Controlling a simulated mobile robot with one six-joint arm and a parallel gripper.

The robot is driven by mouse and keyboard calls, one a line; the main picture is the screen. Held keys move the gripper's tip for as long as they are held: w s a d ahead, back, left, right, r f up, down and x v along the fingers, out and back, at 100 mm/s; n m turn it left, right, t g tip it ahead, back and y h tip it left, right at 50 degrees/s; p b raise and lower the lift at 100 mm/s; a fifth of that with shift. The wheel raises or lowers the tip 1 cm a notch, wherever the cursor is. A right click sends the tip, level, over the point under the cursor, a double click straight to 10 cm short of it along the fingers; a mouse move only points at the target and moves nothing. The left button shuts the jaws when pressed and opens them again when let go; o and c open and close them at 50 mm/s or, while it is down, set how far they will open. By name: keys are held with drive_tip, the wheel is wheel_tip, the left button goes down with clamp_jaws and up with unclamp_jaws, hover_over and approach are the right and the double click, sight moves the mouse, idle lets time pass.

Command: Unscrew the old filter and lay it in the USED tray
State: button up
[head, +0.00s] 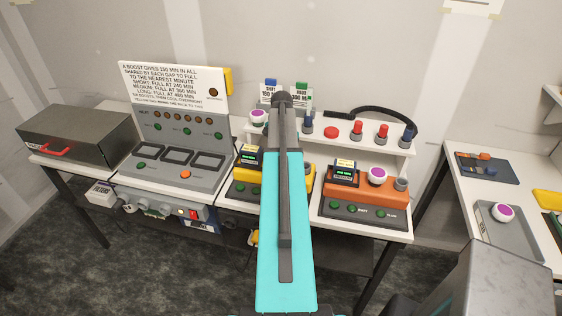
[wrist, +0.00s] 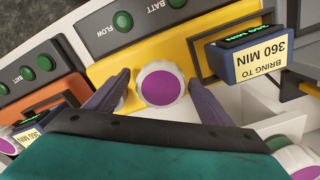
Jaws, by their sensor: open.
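A white filter with a purple cap (wrist: 160,83) sits on the yellow unit (wrist: 110,72) in the wrist view. My gripper (wrist: 158,80) is open, with one dark finger on each side of this filter. I see a small gap on both sides, so the fingers do not appear to touch it. In the head view my arm hides this filter and my gripper; part of the yellow unit (head: 301,179) shows. A grey tray (head: 488,222) on the right table holds another purple-capped filter (head: 503,212). No USED label is readable.
An orange unit (head: 362,190) with its own purple-capped filter (head: 377,175) stands to the right. Another such filter (head: 258,117) is on the raised shelf (head: 341,143), with red and blue parts. A grey control panel (head: 175,150) and a dark box (head: 78,130) stand left.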

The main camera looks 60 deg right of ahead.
drive_tip(key=shift+m, duration=1.4)
drive_tip(key=c, duration=1.2)
drive_tip(key=shift+s+n, duration=0.1)
drive_tip(key=shift+n, duration=3.3)
drive_tip(key=n, duration=0.6)
drive_tip(key=shift+n+p, duration=0.3)
drive_tip(key=shift+n, duration=0.1)
drive_tip(key=n, duration=0.7)
drive_tip(key=shift+s+n, duration=0.1)
drive_tip(key=shift+n, duration=3.3)
